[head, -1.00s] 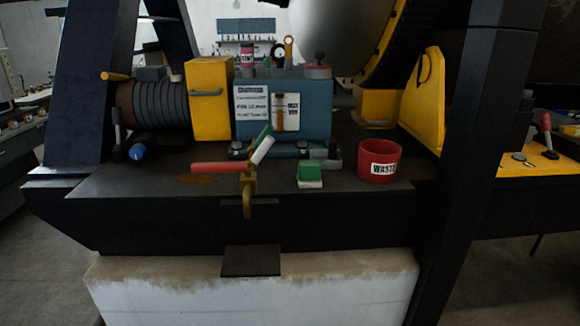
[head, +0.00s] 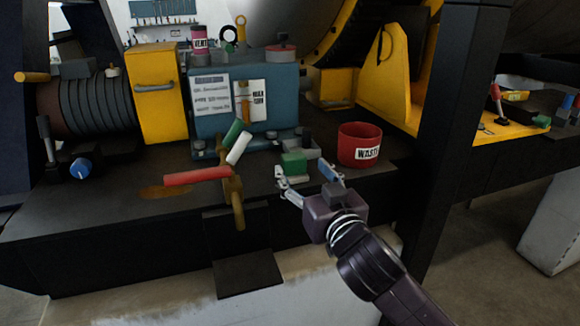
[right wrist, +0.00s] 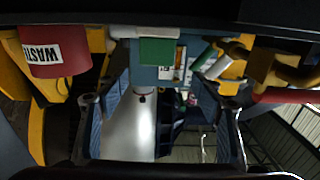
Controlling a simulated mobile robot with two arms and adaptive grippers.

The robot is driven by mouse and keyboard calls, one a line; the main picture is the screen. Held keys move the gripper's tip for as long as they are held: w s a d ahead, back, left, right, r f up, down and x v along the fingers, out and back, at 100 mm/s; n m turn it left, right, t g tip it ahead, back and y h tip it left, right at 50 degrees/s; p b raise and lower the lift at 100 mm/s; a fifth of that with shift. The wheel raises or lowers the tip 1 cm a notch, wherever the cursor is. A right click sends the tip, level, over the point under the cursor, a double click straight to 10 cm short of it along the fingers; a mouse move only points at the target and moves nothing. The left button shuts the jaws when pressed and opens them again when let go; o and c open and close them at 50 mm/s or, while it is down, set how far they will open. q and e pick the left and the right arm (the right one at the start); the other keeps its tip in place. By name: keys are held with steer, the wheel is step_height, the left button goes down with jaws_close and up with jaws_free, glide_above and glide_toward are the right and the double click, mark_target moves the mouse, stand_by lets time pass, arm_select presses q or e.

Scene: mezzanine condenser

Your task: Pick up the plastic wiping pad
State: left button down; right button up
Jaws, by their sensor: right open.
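The wiping pad, a small block with a green top and a pale base, I take to be the green block (head: 293,163) on the dark bench, left of the red waste bin. In the right wrist view the pad (right wrist: 158,51) shows near the top, between the two fingers left to right. My right gripper (head: 306,176) is open and empty at the bench's front edge. Its fingers point towards the pad, with one fingertip close to the pad's front left. I cannot tell whether it touches. The gripper also shows in the right wrist view (right wrist: 160,108). My left gripper is not in view.
The red waste bin (head: 360,146) stands right of the pad. A brass valve with a red handle (head: 198,177) and a green and white lever (head: 236,142) stands to the left. The blue box (head: 243,108) is behind. A dark upright post (head: 446,130) is at the right.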

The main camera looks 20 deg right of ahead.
mark_target(296, 159)
steer(key=w+p, duration=0.1)
steer(key=w, duration=0.3)
steer(key=w+p, duration=0.1)
steer(key=w, duration=0.1)
steer(key=shift+w+d+p, duration=0.15)
steer(key=shift+d+p, duration=0.1)
steer(key=shift+p, duration=0.1)
steer(key=shift+w+a+f, duration=0.1)
steer(key=shift+w+f, duration=0.05)
steer(key=shift+w, duration=0.5)
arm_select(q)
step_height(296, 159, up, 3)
arm_select(e)
steer(key=shift+s, duration=0.1)
steer(key=c, duration=1.3)
